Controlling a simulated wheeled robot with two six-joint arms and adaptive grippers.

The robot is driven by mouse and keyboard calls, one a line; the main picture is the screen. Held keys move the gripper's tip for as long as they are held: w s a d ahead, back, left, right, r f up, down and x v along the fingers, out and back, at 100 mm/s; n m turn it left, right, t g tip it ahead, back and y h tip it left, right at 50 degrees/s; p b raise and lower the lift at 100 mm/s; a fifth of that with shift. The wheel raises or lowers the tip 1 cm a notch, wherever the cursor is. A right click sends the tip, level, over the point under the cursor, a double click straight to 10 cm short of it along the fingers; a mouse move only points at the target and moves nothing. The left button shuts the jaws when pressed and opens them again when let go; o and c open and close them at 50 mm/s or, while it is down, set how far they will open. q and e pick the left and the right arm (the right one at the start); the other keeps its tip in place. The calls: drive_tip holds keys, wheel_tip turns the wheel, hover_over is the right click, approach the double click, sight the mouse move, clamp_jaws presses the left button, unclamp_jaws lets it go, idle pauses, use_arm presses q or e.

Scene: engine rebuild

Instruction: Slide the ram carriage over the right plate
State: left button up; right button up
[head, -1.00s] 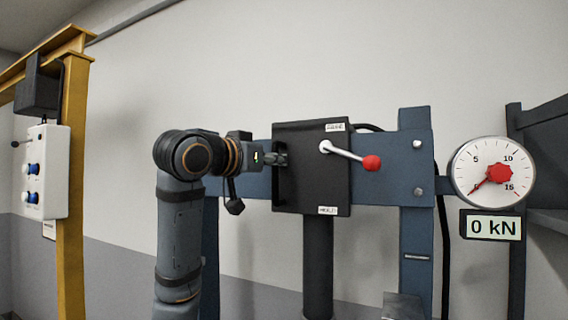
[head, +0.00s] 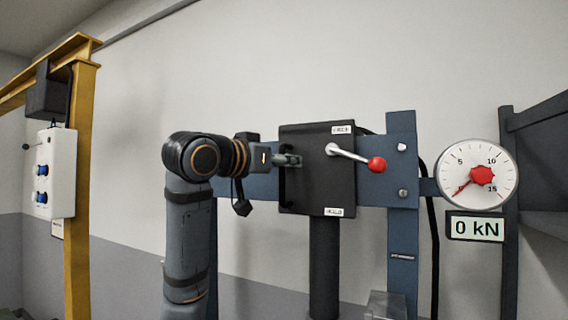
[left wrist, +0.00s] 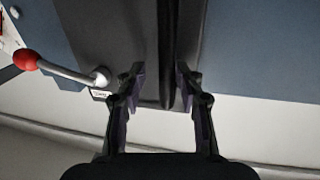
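The ram carriage (head: 318,185) is a black box on the blue crossbeam, with a red-knobbed lever (head: 376,164) on its front. A dark ram cylinder (head: 324,265) hangs below it. My left gripper (head: 287,160) is at the carriage's left edge, on its upright handle (head: 284,187). In the left wrist view, the dark handle (left wrist: 168,45) stands between my fingers (left wrist: 161,85). The right finger lies close against it, and a narrow strip shows beside the left one. A grey block (head: 386,305) shows at the bottom right; I cannot tell if it is the right plate. My right gripper is not in view.
The blue right post (head: 402,250) stands right of the carriage, with a short free stretch of crossbeam (head: 372,190) between. A round gauge (head: 476,174) and a display (head: 476,227) reading 0 kN are farther right. A yellow frame (head: 80,190) with a control box (head: 55,175) is at left.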

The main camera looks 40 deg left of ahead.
use_arm(q)
drive_tip(key=shift+a, duration=0.2)
drive_tip(key=shift+s, duration=0.2)
drive_tip(key=s, duration=1.1)
drive_tip(key=shift+s+d, duration=0.25)
drive_tip(key=shift+d, duration=0.15)
